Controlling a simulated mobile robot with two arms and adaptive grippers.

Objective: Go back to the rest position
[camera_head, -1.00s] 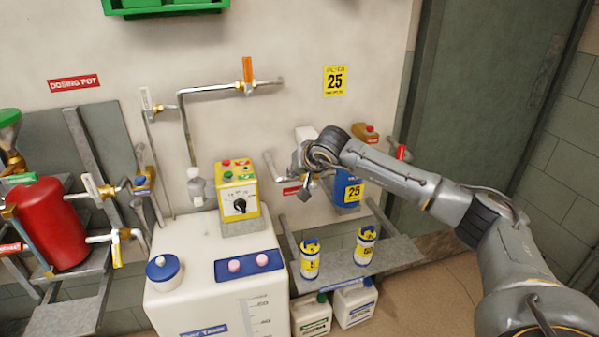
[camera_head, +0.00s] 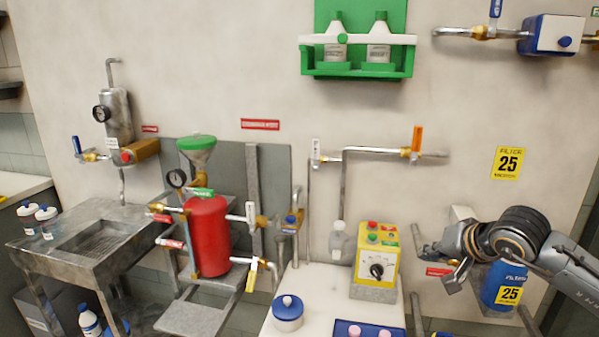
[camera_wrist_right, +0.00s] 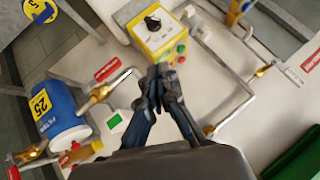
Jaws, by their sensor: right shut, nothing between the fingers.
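My right gripper (camera_head: 450,268) is in the right part of the head view, in front of the wall and to the right of the yellow control box (camera_head: 377,258). In the right wrist view the right gripper's fingers (camera_wrist_right: 160,72) are together and hold nothing. The control box (camera_wrist_right: 152,34) shows just beyond the fingertips there, apart as far as I can tell. A blue filter housing (camera_head: 503,287) marked 25 is partly hidden behind my right wrist. It also shows at the left of the wrist view (camera_wrist_right: 57,118). My left gripper is not in view.
A white tank (camera_head: 318,290) stands below the control box. A red dosing pot (camera_head: 207,236) with a green funnel (camera_head: 197,148) is left of it. A metal sink (camera_head: 95,238) is at the far left. A green eyewash holder (camera_head: 357,66) and pipes are on the wall.

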